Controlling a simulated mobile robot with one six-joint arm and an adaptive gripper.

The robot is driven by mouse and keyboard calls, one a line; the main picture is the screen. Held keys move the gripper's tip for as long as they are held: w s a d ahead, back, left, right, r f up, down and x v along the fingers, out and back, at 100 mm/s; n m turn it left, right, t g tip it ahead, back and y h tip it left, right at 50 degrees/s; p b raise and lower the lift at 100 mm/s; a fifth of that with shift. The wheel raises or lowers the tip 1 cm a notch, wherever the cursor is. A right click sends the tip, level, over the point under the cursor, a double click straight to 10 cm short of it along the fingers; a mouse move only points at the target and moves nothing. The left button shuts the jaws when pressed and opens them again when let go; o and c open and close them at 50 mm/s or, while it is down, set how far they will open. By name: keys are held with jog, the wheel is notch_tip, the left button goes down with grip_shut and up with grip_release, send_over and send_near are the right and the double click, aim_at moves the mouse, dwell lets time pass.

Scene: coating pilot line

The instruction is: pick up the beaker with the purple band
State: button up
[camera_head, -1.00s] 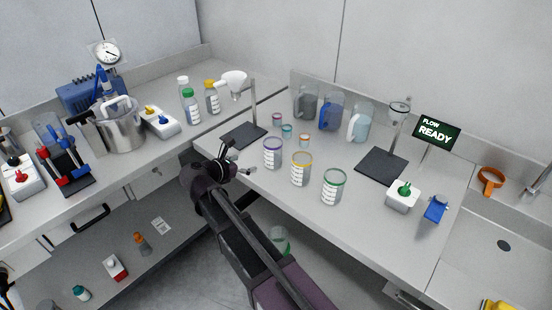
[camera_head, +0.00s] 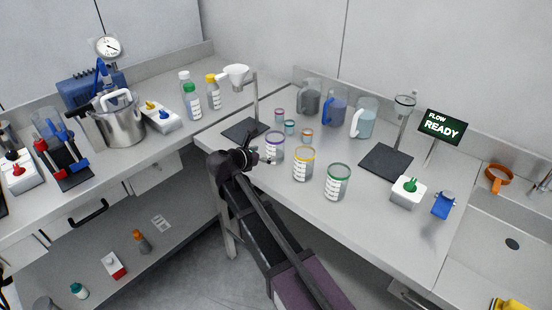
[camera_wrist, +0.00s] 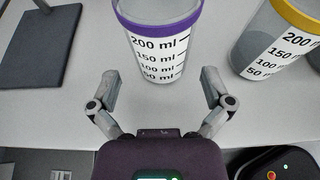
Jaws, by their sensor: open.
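The beaker with the purple band (camera_head: 274,148) stands upright on the right-hand bench, leftmost in a row of three banded beakers. In the wrist view the purple-banded beaker (camera_wrist: 160,40) is straight ahead, with its volume scale facing me. My gripper (camera_wrist: 158,92) is open and empty, with one finger to each side of the beaker's lower front. The beaker is at or just beyond the fingertips; I cannot tell whether they touch it. In the head view my gripper (camera_head: 258,158) is at the beaker's left side, by the bench edge.
The yellow-banded beaker (camera_head: 304,164) stands close on the right, and the green-banded beaker (camera_head: 338,182) beyond it. Small jars (camera_head: 290,127) and several pitchers (camera_head: 333,108) stand behind. A stand with a dark base (camera_head: 246,129) is at left.

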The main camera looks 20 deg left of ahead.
aim_at(269, 154)
jog(key=shift+w+d, duration=0.1)
jog(key=shift+w, duration=0.05)
jog(key=shift+f+b+x, duration=0.2)
jog(key=shift+b+x, duration=0.75)
jog(key=shift+x, duration=1)
jog(key=shift+w+d+f, duration=0.2)
jog(key=shift+w+d, duration=0.05)
jog(key=shift+w, duration=0.25)
jog(key=c, duration=1)
